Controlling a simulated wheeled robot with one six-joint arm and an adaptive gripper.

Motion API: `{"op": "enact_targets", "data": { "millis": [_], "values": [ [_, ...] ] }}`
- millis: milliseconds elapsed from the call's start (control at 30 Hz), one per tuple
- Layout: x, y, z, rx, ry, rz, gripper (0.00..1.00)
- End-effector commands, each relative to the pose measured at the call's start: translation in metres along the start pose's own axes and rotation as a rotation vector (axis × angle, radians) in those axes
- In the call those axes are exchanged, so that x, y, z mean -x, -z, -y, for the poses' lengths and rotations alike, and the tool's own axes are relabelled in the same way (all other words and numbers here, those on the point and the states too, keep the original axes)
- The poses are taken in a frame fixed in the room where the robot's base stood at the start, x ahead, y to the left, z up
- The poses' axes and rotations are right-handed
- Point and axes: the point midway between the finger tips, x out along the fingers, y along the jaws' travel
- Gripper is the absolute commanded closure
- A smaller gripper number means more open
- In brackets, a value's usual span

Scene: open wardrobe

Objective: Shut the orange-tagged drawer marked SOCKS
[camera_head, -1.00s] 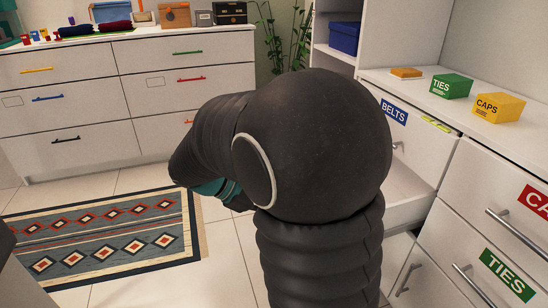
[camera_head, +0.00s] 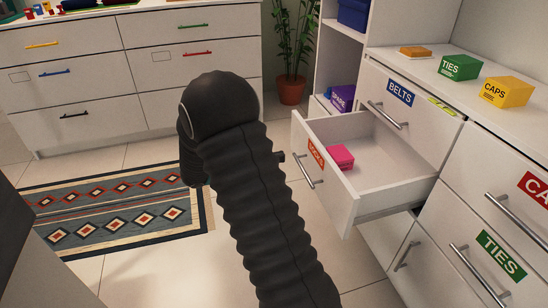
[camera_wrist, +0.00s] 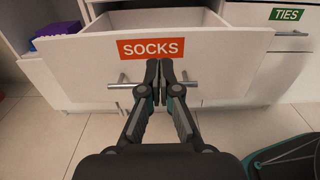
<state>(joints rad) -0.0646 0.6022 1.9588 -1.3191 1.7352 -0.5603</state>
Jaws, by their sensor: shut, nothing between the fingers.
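The SOCKS drawer stands pulled well out, its white front (camera_head: 325,182) facing left in the head view. Its orange SOCKS tag (camera_head: 316,154) and bar handle (camera_head: 304,170) show there, and a pink box (camera_head: 340,157) lies inside. In the wrist view the drawer front (camera_wrist: 229,62) is straight ahead, with the orange tag (camera_wrist: 151,48) above the handle (camera_wrist: 120,85). My gripper (camera_wrist: 165,72) is shut and empty, its fingertips in front of the handle's middle, just below the tag. I cannot tell whether they touch. In the head view my arm mostly hides the gripper.
The BELTS drawer (camera_head: 408,114) is above, the TIES drawer (camera_head: 487,262) to the right. Green (camera_head: 461,67) and yellow (camera_head: 504,92) boxes stand on the cabinet top. A purple box (camera_head: 342,98) is on the shelf behind. A rug (camera_head: 115,215) lies on the floor at left.

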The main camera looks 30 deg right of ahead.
Motion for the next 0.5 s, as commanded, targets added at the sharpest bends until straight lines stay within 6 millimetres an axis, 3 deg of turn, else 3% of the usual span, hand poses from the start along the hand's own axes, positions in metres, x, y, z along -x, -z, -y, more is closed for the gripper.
{"op": "enact_targets", "data": {
  "millis": [300, 500],
  "values": [
    [-0.061, 0.0, 0.001, 0.001, 0.005, -0.001, 1.0],
    [-0.09, 0.0, 0.001, 0.0, 0.004, -0.002, 1.0]
  ]
}}
